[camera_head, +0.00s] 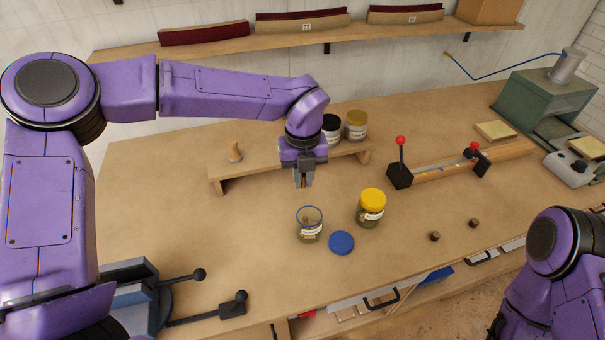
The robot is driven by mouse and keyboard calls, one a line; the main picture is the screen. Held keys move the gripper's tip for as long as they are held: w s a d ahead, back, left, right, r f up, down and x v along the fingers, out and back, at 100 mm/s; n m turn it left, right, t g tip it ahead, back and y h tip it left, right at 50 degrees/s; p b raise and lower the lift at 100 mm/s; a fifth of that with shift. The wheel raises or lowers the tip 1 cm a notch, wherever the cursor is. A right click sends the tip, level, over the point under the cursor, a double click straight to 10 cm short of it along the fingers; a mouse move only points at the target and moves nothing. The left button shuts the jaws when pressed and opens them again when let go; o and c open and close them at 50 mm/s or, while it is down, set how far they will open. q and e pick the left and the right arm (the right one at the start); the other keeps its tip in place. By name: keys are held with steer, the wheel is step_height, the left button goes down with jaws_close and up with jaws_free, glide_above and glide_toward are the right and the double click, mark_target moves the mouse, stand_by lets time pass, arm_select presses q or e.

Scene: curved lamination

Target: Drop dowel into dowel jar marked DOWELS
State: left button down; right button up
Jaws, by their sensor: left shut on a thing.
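An open glass jar with a blue rim and a white label (309,226) stands on the workbench, with something brownish inside. The label is too small to read. A blue lid (341,243) lies on the bench beside it. My left gripper (304,183) is above the jar and slightly behind it, pointing down and shut on a small brown dowel, which is mostly hidden between the fingers. Two short dark dowel-like pieces (435,237) (474,223) lie at the bench's right front. My right arm shows at the lower right, but its gripper is out of view.
A yellow-lidded jar (371,207) stands right of the open jar. A low wooden riser (225,174) behind carries more jars (356,125). A clamp bar with red knobs (440,167) lies right. A vise with black handles (200,296) is front left.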

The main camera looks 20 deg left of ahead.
arm_select(q)
step_height(320, 180, down, 6)
steer(key=b, duration=0.4)
steer(key=shift+w, duration=0.1)
steer(key=shift+r, duration=0.1)
steer(key=c, duration=1.1)
jaws_free()
steer(key=shift+o, duration=0.2)
step_height(320, 180, up, 10)
steer(key=b, duration=0.2)
glide_above(303, 186)
steer(key=shift+w+a+f, duration=0.15)
steer(key=shift+w+f, duration=0.05)
steer(key=shift+w, duration=0.2)
steer(key=shift+r, duration=0.5)
